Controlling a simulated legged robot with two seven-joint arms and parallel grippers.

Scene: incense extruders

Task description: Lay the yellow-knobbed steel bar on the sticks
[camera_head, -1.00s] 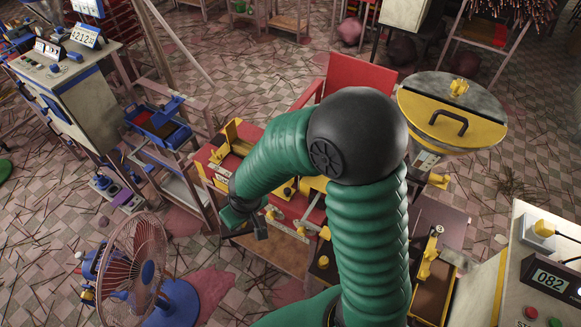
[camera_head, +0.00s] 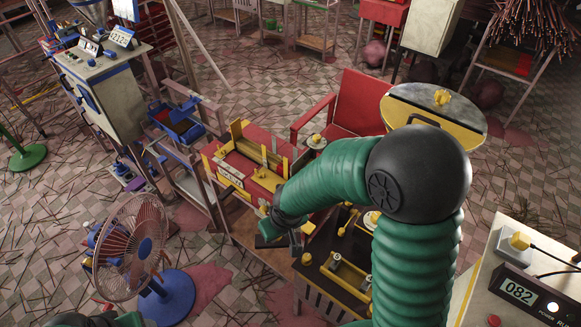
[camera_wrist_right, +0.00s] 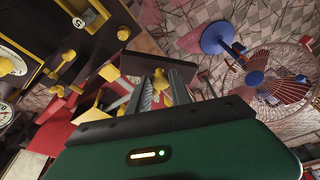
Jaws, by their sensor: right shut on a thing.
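My right gripper (camera_head: 282,240) hangs from the green arm in front of the red and yellow machine, low on its right side. In the right wrist view its two grey fingers (camera_wrist_right: 165,88) are shut around a yellow knob (camera_wrist_right: 163,78). My left gripper is out of view; only dark green of my left arm shows at the bottom left edge.
A dark table (camera_head: 318,276) with yellow fittings stands right of the gripper. A pink fan (camera_head: 130,245) on a blue base stands left. A counter (camera_head: 495,285) with a display is right.

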